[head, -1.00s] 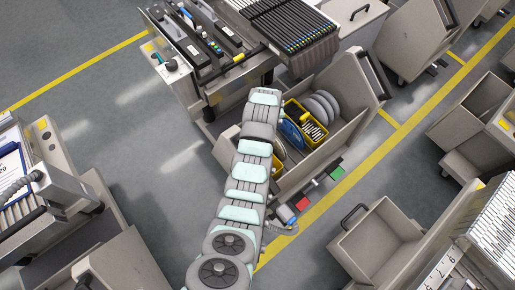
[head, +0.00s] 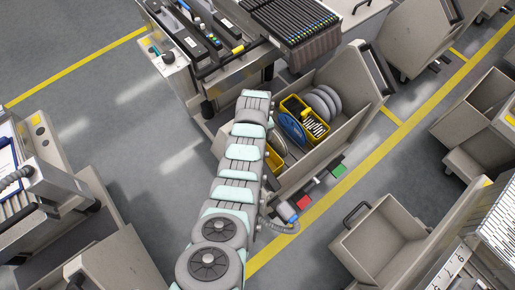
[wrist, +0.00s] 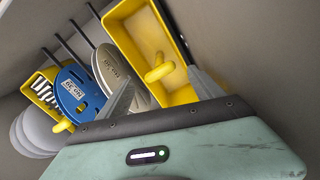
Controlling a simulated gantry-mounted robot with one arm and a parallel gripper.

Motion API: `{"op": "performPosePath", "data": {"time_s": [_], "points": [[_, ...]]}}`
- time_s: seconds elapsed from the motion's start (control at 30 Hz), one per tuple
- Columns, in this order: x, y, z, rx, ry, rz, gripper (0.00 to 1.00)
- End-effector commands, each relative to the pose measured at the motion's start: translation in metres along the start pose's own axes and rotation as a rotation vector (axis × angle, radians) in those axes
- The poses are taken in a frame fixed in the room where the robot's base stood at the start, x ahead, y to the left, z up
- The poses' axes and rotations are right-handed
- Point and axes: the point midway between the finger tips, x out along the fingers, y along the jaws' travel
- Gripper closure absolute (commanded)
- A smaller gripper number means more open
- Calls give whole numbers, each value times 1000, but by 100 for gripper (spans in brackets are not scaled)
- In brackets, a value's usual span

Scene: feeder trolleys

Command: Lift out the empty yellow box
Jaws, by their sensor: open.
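The empty yellow box (wrist: 150,40) stands in the trolley bin in the wrist view, with its yellow handle (wrist: 160,70) towards me. In the head view its yellow edge (head: 273,160) shows beside my arm, which hides part of it. My gripper (wrist: 162,80) is open and empty, its two grey fingers on either side of the handle. I cannot tell whether they touch it. In the head view my gripper is hidden behind my arm. A second yellow box (wrist: 42,88) with light parts in it stands to the left; it also shows in the head view (head: 316,128).
More grey reels (head: 322,102) stand at the bin's far end. The bin's walls (head: 335,140) rise close around everything.

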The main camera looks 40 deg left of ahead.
Motion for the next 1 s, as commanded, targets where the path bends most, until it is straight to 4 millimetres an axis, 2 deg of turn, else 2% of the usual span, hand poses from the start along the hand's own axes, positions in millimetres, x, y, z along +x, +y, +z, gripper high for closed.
{"op": "performPosePath", "data": {"time_s": [0.17, 0.5, 0.77, 1.0], "points": [[10, -1, 0, -1, -3, -2, 24], [49, -1, 0, -1, -3, -3, 24], [50, 0, 0, 0, -1, -1, 24], [50, 0, 0, 0, -1, -1, 41]]}}
